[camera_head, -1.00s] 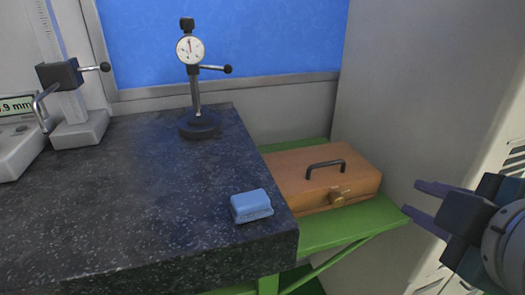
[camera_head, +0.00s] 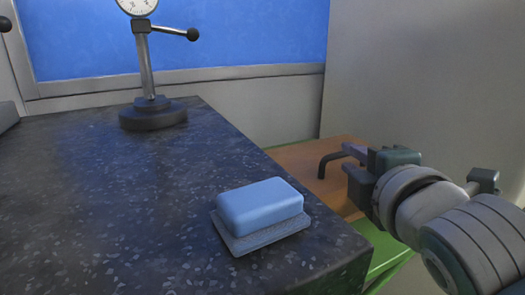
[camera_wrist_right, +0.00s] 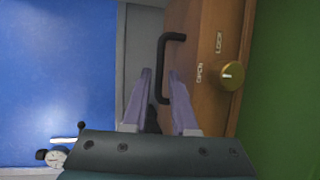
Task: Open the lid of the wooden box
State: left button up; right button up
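The brown wooden box (camera_head: 308,158) lies on the green shelf beside the dark stone table, largely hidden behind my right arm in the head view. Its black handle (camera_head: 325,164) stands on the lid. The lid looks shut. My right gripper (camera_head: 350,158) is at the handle; the wrist view shows its two fingers (camera_wrist_right: 161,72) apart, with the handle's lower end near or between them. Contact cannot be told. My left gripper is not in view.
A blue block on a base (camera_head: 260,208) sits near the stone table's right edge (camera_head: 340,262). A dial gauge stand (camera_head: 150,105) stands behind it. A grey wall (camera_head: 420,80) rises behind the box. The green shelf (camera_head: 385,250) shows below my arm.

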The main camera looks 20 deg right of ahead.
aim_at(345, 155)
jog(key=shift+x, duration=1.8)
grip_shut()
